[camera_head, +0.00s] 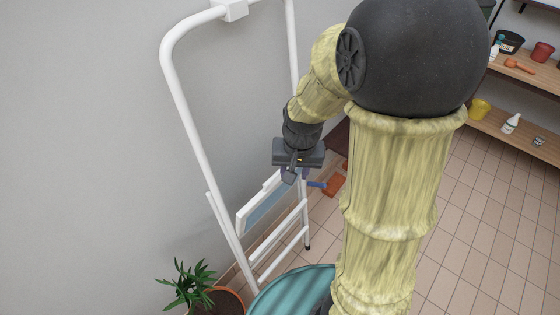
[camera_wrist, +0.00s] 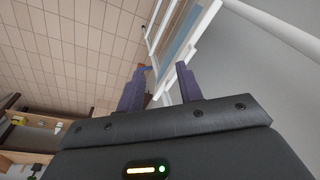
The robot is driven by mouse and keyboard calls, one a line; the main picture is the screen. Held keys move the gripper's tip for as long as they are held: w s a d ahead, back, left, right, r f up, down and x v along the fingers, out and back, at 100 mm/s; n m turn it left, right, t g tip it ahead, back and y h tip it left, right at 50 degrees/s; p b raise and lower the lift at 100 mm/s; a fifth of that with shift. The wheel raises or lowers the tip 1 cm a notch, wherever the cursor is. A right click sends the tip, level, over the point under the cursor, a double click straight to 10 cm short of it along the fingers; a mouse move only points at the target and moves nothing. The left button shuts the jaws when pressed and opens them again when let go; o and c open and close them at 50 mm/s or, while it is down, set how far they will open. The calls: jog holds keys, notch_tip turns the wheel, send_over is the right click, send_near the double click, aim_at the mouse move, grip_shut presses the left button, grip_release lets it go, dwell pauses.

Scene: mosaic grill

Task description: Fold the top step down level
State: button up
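A white step ladder (camera_head: 189,108) stands against the grey wall in the head view. A step with a white edge and a blue-grey face (camera_head: 265,203) is tilted steeply between its rails. The step also shows in the wrist view (camera_wrist: 180,40), at the upper right. My gripper (camera_head: 292,175) is just above the step's upper right end in the head view. In the wrist view my two purple fingers (camera_wrist: 160,85) are spread with a gap between them. Nothing is clearly held. I cannot tell whether a finger touches the step.
A potted plant (camera_head: 190,288) stands by the ladder's foot at lower left. A teal round surface (camera_head: 285,290) is at the bottom. An orange-red item (camera_head: 335,185) lies beyond my gripper. Wooden shelves (camera_head: 520,70) hold pots and bottles at right. Tiled floor (camera_head: 490,220) is open there.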

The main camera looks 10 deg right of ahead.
jog(key=w+r+m+g+p, duration=0.1)
jog(key=w+m+p, duration=0.5)
jog(key=w, duration=0.8)
jog(key=shift+r+m+g, duration=0.4)
jog(key=shift+r+m, duration=0.3)
jog(key=shift+m, duration=0.1)
jog(key=shift+f, duration=0.1)
notch_tip(320, 180, down, 17)
jog(key=p, duration=0.5)
jog(key=shift+f, duration=0.1)
grip_shut()
